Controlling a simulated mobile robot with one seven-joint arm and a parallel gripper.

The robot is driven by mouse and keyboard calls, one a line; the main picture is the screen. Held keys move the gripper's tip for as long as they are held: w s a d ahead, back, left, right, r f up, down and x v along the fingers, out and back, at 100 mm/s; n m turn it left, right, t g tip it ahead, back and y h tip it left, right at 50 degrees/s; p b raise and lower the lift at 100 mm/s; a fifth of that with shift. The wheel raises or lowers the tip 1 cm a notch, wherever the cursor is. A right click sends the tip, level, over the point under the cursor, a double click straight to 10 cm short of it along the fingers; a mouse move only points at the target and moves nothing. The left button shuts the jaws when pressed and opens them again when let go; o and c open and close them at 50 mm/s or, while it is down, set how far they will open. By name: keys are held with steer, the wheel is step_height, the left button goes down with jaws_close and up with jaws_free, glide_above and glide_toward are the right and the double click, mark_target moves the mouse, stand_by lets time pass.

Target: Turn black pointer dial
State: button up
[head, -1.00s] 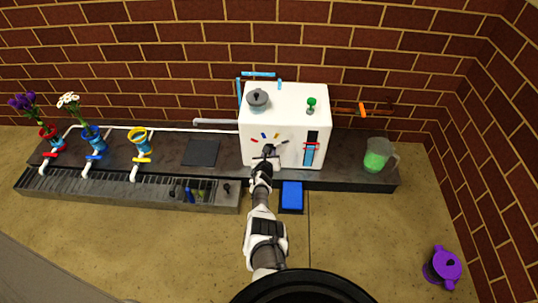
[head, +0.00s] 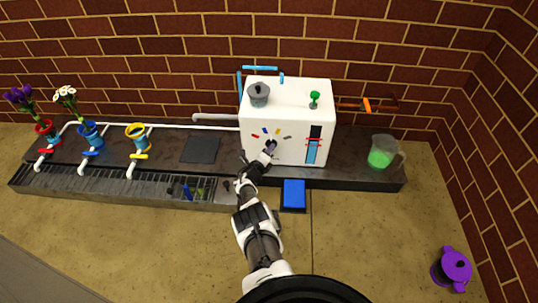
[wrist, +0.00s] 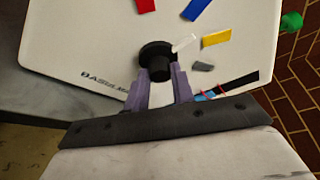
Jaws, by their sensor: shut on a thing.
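The black pointer dial (wrist: 157,60) sits on the front face of the white machine (head: 285,95). Its white pointer (wrist: 184,43) shows in the wrist view, aimed to the upper right, between the yellow mark (wrist: 216,38) and the blue mark (wrist: 196,8). A red mark (wrist: 145,5) and a grey mark (wrist: 203,66) are also around the dial. My gripper (wrist: 158,82) is shut on the dial, one purple finger on each side of it. In the head view my gripper (head: 268,149) covers most of the dial.
A blue block (head: 293,193) is at the counter front below the machine. A green-filled jug (head: 381,153) stands to the right. Yellow (head: 138,135), blue (head: 89,134) and red vases stand on the left. A purple pot (head: 453,268) is on the floor at right.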

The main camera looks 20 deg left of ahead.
steer(key=n+t+b, duration=0.1)
steer(key=n+b, duration=0.1)
steer(key=n, duration=0.1)
steer(key=n+t+b, duration=0.1)
steer(key=n+b, duration=0.2)
steer(key=n, duration=0.1)
steer(key=n+t+b, duration=0.2)
steer(key=n, duration=0.1)
steer(key=shift+a+f+b, duration=0.1)
steer(key=shift+f+b, duration=0.3)
steer(key=shift+n, duration=0.5)
steer(key=o, duration=1)
steer(key=shift+s, duration=0.1)
